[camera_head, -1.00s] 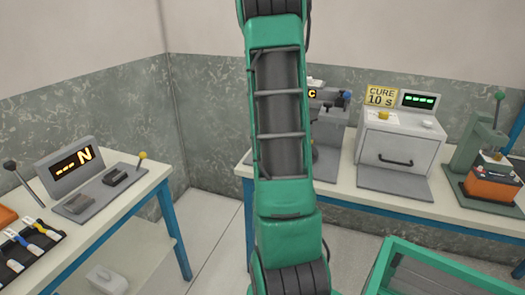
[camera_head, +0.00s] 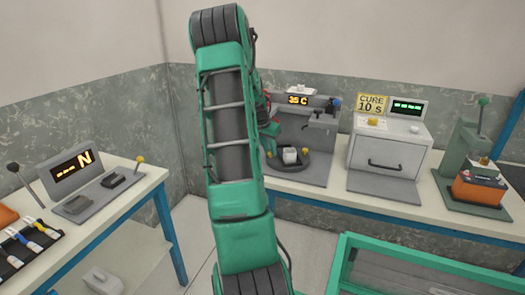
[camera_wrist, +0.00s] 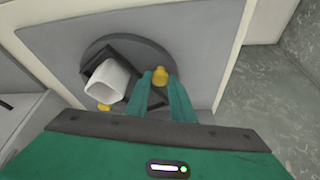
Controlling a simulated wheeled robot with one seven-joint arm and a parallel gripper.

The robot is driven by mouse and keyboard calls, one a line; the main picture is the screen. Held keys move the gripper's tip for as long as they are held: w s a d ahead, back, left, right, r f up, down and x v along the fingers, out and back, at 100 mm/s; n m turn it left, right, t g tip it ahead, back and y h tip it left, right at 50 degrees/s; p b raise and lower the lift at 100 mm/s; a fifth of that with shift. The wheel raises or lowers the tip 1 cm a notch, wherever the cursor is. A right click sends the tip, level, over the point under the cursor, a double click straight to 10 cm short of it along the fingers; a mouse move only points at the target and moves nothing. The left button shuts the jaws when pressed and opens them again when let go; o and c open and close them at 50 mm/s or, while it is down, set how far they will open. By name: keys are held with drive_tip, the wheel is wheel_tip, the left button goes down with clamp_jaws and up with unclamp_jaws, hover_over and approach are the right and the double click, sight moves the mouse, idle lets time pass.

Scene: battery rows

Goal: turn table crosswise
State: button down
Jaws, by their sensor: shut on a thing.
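The turn table is a dark grey disc (camera_wrist: 103,52) on a grey base plate; in the head view the disc (camera_head: 300,170) is partly behind my arm. A black holder (camera_wrist: 122,46) lies slantwise across the disc in the wrist view, with a white block (camera_wrist: 108,82) in it. One yellow knob (camera_wrist: 160,73) is between the fingertips of my gripper (camera_wrist: 160,80), which is shut on it. A second yellow knob (camera_wrist: 104,107) shows at the opposite side, partly hidden by the block. In the head view my gripper (camera_head: 269,140) is at the disc's left side.
Behind the disc stands a grey unit with a display reading 35 C (camera_head: 298,100). A grey oven marked CURE 10 S (camera_head: 390,150) stands to its right, then a green press (camera_head: 462,150) with an orange battery (camera_head: 478,188). A green-framed bin (camera_head: 345,262) is in front.

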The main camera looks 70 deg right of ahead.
drive_tip(key=shift+w+a, duration=0.15)
drive_tip(key=shift+w, duration=0.35)
drive_tip(key=c, duration=1.5)
unclamp_jaws()
drive_tip(key=shift+c, duration=0.2)
drive_tip(key=shift+s, duration=0.25)
drive_tip(key=v, duration=1)
drive_tip(key=shift+r, duration=0.45)
drive_tip(key=shift+w, duration=0.1)
